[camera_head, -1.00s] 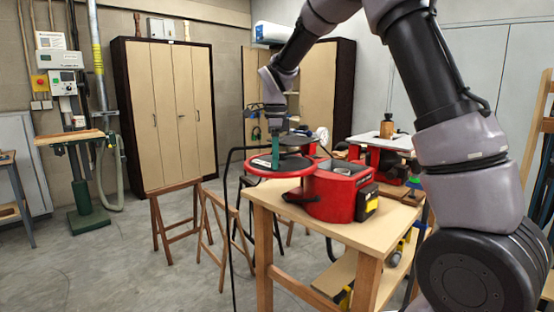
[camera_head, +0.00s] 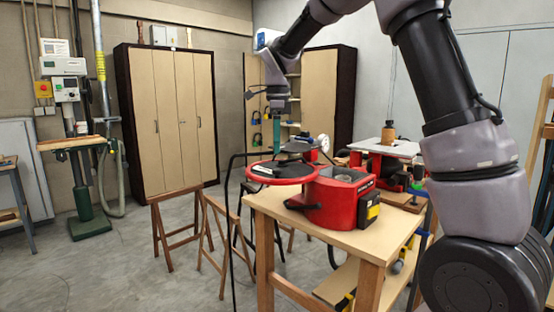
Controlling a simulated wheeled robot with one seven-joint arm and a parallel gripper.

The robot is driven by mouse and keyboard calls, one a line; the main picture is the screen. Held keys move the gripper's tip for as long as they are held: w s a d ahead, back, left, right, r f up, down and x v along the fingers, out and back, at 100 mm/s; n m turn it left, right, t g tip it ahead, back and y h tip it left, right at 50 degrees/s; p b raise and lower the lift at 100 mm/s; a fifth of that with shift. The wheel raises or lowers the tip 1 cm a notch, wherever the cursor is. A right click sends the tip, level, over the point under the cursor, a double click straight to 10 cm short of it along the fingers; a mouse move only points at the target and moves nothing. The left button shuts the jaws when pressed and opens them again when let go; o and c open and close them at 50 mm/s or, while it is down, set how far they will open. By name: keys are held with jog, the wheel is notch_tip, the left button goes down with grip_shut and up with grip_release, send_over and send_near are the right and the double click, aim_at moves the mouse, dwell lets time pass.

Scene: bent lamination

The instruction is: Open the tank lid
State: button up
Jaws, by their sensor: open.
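The red tank (camera_head: 328,204) stands on the wooden workbench with its round opening (camera_head: 345,175) showing at the top. Its round lid (camera_head: 283,175), a red rim with a dark top, sits out to the left of the opening and lies roughly level. It overhangs the bench's left edge. My gripper (camera_head: 276,147) points down above the lid, with its teal fingers apart from the lid's top as far as I can see. The gripper is open and empty. The gap between the fingers is too small to make out.
The wooden bench (camera_head: 385,238) has bare room in front of and right of the tank. Red machines with a pale table (camera_head: 385,148) stand behind. Wooden trestles (camera_head: 178,222) are on the floor at left. A dark cable hangs beside the bench.

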jog(key=shift+r, duration=2)
jog(key=s+d+r+n+t+y, duration=0.2)
jog(key=s+d+r+n, duration=0.3)
jog(key=d, duration=0.3)
jog(key=s+d+n+t, duration=0.1)
jog(key=s+d+n, duration=0.2)
jog(key=s, duration=0.3)
jog(key=s+d+f+n+t, duration=0.1)
jog(key=s+d+n+t, duration=0.1)
jog(key=s, duration=0.5)
jog(key=s+d+f+n+t, duration=0.1)
jog(key=s+d+n+t, duration=0.1)
jog(key=s+d+n, duration=0.2)
jog(key=s+d, duration=0.2)
jog(key=s, duration=0.1)
jog(key=shift+f+n, duration=0.2)
jog(key=shift+n, duration=0.2)
